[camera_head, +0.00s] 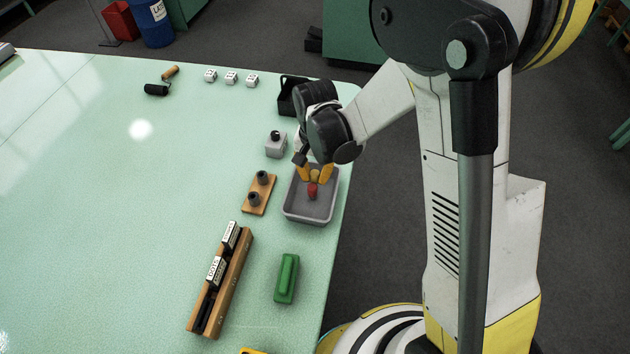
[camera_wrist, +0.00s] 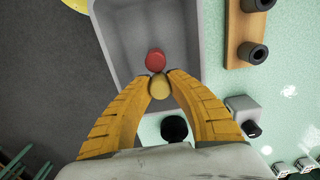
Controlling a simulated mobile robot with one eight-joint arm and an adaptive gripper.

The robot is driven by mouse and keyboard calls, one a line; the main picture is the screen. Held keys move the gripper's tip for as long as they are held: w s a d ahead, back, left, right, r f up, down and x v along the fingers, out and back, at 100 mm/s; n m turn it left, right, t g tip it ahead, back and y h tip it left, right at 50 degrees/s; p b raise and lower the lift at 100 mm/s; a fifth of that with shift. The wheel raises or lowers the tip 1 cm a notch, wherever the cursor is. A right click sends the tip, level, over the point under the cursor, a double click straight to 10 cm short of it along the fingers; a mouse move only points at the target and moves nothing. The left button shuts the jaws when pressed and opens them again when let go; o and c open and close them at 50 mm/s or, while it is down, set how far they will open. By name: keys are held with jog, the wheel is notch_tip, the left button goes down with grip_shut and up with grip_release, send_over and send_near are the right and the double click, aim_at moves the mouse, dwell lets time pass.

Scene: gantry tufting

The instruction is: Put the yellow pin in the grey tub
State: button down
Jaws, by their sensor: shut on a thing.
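The grey tub (camera_head: 293,206) stands near the table's right edge in the head view; its bare floor also shows in the wrist view (camera_wrist: 122,40). My gripper (camera_head: 315,177), with orange fingers, points down over the far part of the tub. It is shut on the yellow pin (camera_wrist: 159,90), whose rounded end shows between the fingertips (camera_wrist: 158,78). The pin also shows in the head view (camera_head: 315,174). A red pin (camera_head: 312,190) is in the tub, close beside the yellow one in the wrist view (camera_wrist: 155,60). How high the yellow pin is above the tub floor I cannot tell.
Left of the tub is a wooden block (camera_head: 263,186) with two dark cylinders. A grey block (camera_head: 276,148) with a dark knob and a black carrier (camera_head: 287,98) stand beyond. A green block (camera_head: 287,278) and a wooden rack (camera_head: 229,287) lie nearer. The table's left is mostly clear.

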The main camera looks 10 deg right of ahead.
jog(key=shift+f, duration=0.85)
jog(key=shift+f, duration=0.15)
jog(key=c, duration=1.3)
grip_release()
jog(key=shift+c, duration=0.2)
